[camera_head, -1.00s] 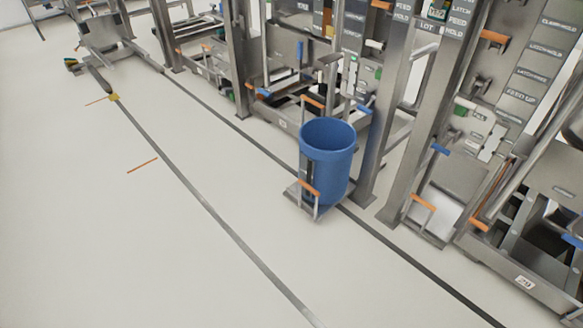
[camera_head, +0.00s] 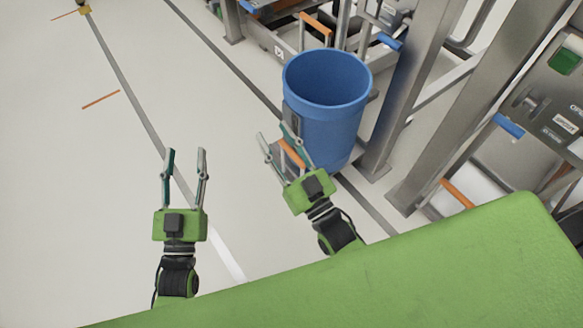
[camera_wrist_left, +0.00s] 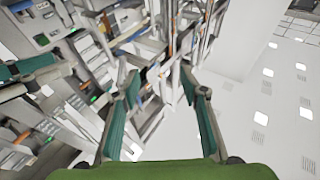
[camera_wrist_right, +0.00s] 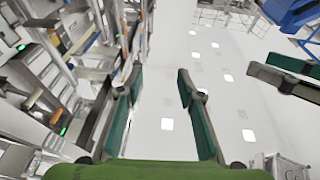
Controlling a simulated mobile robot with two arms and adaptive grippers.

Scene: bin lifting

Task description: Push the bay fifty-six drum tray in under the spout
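A blue drum (camera_head: 325,105) stands upright in the head view, outside the machine frames. It stands on a small tray that is mostly hidden; its grey upright (camera_head: 291,113) and orange handle (camera_head: 293,153) show at the drum's near left side. My right gripper (camera_head: 273,130) is open, its fingers overlapping the handle area in the picture; I cannot tell whether they touch it. My left gripper (camera_head: 186,152) is open and empty over clear floor, left of the drum. Both wrist views show open, empty fingers against machinery and ceiling. No spout can be made out.
Steel posts (camera_head: 415,75) stand close to the drum's right. Another orange handle (camera_head: 316,22) shows behind the drum. A panel with a green block (camera_head: 564,61) is at the far right. Dark floor lines run past the drum. The floor (camera_head: 60,200) on the left is free.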

